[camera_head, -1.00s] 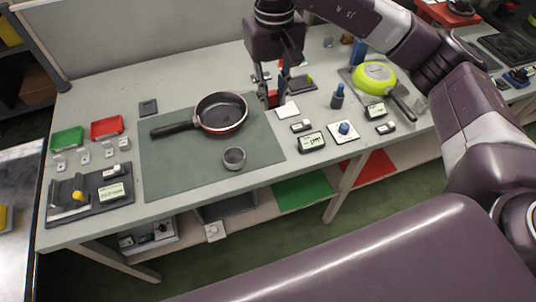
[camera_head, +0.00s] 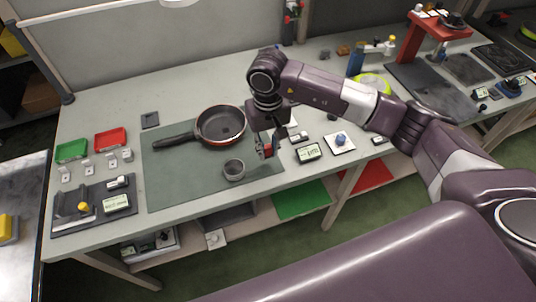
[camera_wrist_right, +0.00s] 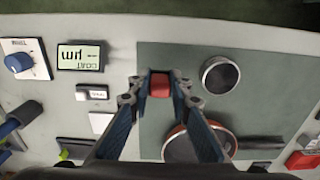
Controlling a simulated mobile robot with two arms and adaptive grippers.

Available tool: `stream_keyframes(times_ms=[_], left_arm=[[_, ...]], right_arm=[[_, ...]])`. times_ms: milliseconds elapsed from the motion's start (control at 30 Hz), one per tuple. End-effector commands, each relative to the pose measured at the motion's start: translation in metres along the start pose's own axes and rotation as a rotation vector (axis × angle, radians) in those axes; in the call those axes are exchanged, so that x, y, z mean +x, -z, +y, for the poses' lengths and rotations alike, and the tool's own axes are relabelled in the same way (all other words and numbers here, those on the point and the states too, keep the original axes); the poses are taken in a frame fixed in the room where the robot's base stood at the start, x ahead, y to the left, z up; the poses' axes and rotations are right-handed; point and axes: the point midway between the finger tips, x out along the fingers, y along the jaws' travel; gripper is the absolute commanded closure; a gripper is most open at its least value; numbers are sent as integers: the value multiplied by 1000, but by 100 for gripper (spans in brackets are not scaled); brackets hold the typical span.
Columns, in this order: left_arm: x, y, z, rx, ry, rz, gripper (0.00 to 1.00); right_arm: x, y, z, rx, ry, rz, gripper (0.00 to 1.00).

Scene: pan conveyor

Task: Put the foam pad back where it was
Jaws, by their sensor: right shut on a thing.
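My right gripper (camera_head: 267,151) is shut on a small red block, which looks like the foam pad (camera_wrist_right: 160,85). The pad sits between the fingertips in the right wrist view. In the head view the gripper points down near the right edge of the green-grey mat (camera_head: 180,185), to the right of a small metal cup (camera_head: 234,170). The cup also shows in the wrist view (camera_wrist_right: 219,75), apart from the fingers. The height of the pad above the mat is hard to tell. My left gripper is not in view.
A dark frying pan (camera_head: 221,125) lies on the mat behind the cup. A display unit (camera_head: 308,152) and a white plate with a blue knob (camera_head: 340,142) stand to the right. Green (camera_head: 72,150) and red (camera_head: 110,138) trays are at the left. The mat's front left is clear.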

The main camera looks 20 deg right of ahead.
Motion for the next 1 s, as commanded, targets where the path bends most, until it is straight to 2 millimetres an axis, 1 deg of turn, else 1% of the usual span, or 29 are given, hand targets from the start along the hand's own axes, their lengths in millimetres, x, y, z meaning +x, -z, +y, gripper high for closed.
stream_keyframes(times_ms=[67, 300, 567, 700, 733, 867, 900, 1000], left_arm=[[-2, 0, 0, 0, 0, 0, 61], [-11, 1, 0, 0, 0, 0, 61], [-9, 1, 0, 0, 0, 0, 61], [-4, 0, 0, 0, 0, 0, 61], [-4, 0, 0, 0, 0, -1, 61], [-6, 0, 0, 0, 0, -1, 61], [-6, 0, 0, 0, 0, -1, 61], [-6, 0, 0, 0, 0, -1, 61]], right_arm=[[7, -2, 0, 0, 0, -5, 100], [39, -1, 0, 0, 1, -4, 100], [42, 0, 0, -1, 0, 0, 100], [46, 0, 0, -1, 0, 0, 100], [46, 0, 0, -1, 0, -1, 81], [45, -1, 0, -1, 0, -1, 66], [45, -1, 0, -1, 0, -1, 64], [45, -1, 0, -1, 0, -1, 64]])
